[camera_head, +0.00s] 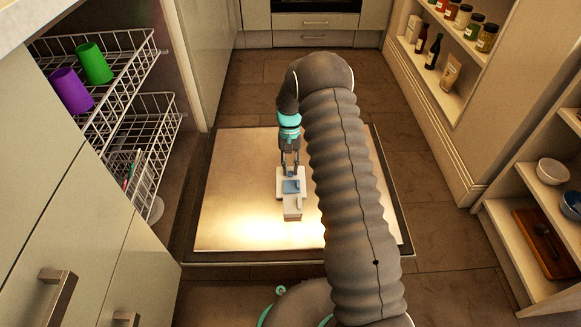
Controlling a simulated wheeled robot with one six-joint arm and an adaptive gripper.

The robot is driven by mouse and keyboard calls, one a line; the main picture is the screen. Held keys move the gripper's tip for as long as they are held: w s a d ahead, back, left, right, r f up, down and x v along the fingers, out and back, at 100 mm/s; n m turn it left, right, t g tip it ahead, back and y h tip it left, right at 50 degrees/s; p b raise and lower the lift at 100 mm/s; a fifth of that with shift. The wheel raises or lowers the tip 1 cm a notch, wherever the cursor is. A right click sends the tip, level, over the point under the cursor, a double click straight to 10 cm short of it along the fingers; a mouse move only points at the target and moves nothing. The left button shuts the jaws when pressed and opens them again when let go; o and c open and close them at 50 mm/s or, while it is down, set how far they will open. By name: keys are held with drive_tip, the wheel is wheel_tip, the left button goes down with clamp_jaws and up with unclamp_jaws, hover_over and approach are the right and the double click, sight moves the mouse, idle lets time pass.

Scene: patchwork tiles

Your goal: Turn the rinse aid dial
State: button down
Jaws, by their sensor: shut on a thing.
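The dishwasher door (240,215) lies open and flat, a bright metal panel. A small white dispenser unit (292,205) with a blue-grey flap (291,186) sits near its middle. My gripper (290,172) points down at the far end of this unit, its fingertips close together and shut on a small part there. That part lies where the rinse aid dial would be, but the fingers hide it and its turn cannot be seen.
Wire racks (128,95) at the left hold a purple cup (71,90) and a green cup (94,64). Cabinet drawers with handles stand at the front left. Shelves with jars, bottles and bowls (552,171) line the right. Tiled floor (425,165) is clear right of the door.

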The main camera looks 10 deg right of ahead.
drive_tip(key=c, duration=1.3)
unclamp_jaws()
drive_tip(key=v, duration=1.2)
